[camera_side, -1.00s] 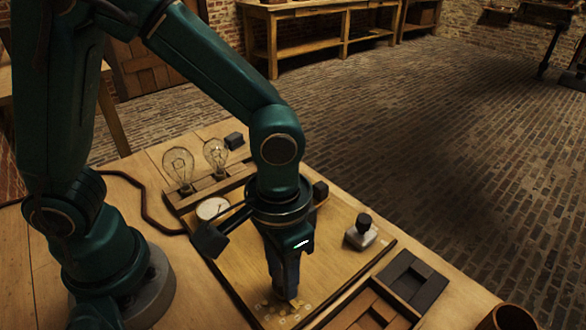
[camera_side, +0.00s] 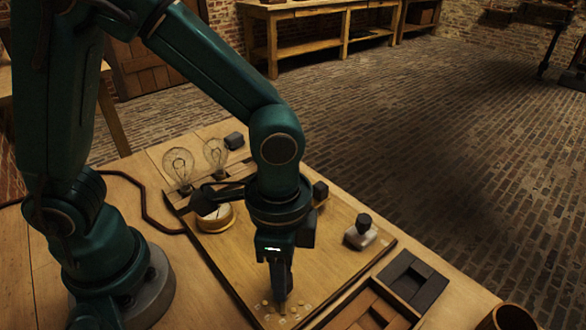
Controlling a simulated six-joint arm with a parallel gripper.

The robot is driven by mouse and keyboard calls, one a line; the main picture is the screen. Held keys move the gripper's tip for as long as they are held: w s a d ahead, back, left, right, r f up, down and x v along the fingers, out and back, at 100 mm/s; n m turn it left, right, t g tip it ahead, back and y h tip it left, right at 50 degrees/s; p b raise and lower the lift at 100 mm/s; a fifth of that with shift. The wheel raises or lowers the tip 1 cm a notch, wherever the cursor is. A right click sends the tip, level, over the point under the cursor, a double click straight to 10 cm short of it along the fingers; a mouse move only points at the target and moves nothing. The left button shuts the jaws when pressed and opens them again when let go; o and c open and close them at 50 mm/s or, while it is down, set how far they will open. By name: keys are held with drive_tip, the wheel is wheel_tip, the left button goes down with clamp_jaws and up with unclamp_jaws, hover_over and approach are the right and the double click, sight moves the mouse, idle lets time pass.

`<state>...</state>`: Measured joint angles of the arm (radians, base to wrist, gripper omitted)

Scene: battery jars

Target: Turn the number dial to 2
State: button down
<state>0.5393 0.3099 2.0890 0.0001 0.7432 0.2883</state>
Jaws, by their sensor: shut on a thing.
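My gripper (camera_side: 282,299) points straight down at the near end of the wooden board (camera_side: 337,245). Its jaws are shut on the number dial, which is mostly hidden by the fingers. Several small pale marks and brass studs (camera_side: 267,305) show on the board around the fingertips. The numbers are too small to read, so I cannot tell which one the dial points at.
Two glass bulbs (camera_side: 179,165) stand at the back left. A black-knobbed switch (camera_side: 361,233) is at the right.

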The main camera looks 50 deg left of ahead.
drive_tip(key=shift+r, duration=0.1)
idle(0.4)
drive_tip(key=c, duration=0.5)
unclamp_jaws()
drive_tip(key=shift+r, duration=2.55)
drive_tip(key=shift+w+a+r, duration=0.15)
drive_tip(key=shift+w+a, duration=0.05)
drive_tip(key=shift+s+a+r+n+t, duration=0.5)
drive_tip(key=shift+a+r+n+t, duration=0.45)
drive_tip(key=shift+a+n, duration=0.8)
drive_tip(key=shift+s+a+r+n+t, duration=0.55)
drive_tip(key=shift+a+r+n+t, duration=0.4)
drive_tip(key=shift+a+n, duration=0.8)
drive_tip(key=shift+s+a+r+n+t, duration=0.5)
drive_tip(key=shift+a+r+n+t, duration=0.6)
drive_tip(key=shift+a, duration=1.1)
